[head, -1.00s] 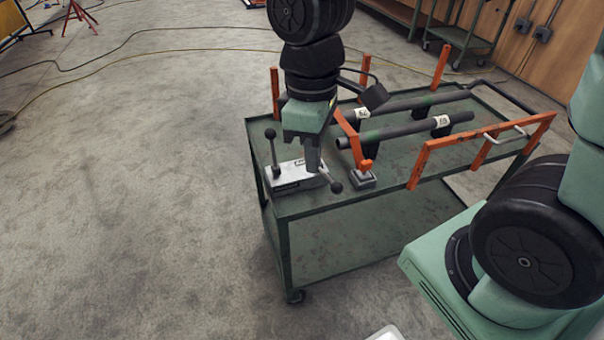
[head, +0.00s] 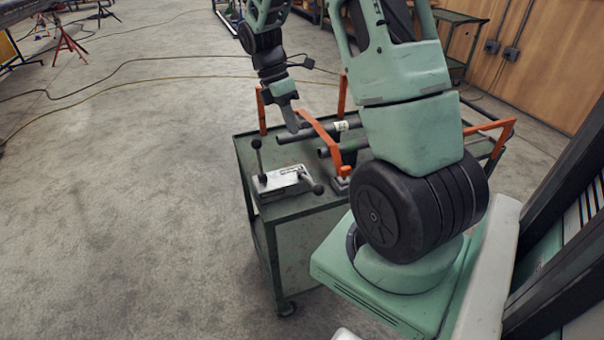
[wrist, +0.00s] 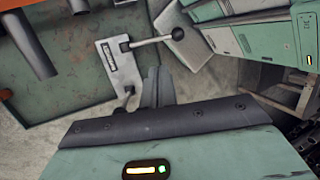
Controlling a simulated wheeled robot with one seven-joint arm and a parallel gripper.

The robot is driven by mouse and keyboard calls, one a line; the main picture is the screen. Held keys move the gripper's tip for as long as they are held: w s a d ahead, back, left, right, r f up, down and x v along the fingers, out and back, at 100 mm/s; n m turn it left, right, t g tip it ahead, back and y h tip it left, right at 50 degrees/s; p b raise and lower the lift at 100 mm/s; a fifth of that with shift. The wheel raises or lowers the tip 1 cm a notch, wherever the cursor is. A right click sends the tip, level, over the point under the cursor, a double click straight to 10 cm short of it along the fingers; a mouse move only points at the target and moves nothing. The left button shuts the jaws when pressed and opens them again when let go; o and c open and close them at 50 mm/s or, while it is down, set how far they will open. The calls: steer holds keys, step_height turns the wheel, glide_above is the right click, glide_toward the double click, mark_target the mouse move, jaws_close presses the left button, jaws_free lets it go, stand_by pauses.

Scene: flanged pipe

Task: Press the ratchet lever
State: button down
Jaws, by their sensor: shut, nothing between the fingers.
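A white base plate (head: 284,181) with two black-knobbed levers sits at the near left corner of the green cart top. One lever (head: 258,160) stands upright at its left end; the other (head: 311,182) leans out low to the right. Which is the ratchet lever, I cannot tell. My gripper (head: 293,128) is shut and empty, above and behind the plate, apart from both levers. In the wrist view the plate (wrist: 110,62) lies beyond my fingers (wrist: 158,88); one lever (wrist: 150,41) points right, and my fingers partly overlap the picture near the other (wrist: 126,98).
The green cart (head: 262,225) carries dark pipes (head: 290,136) and an orange bar (head: 318,127) just right of my gripper. Orange posts (head: 261,110) rise at its back edge. My arm hides the cart's right part. The floor left of the cart is clear.

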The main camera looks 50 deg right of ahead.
mark_target(311, 182)
steer(key=x, duration=1.4)
steer(key=shift+p, duration=0.3)
steer(key=shift+w, duration=0.1)
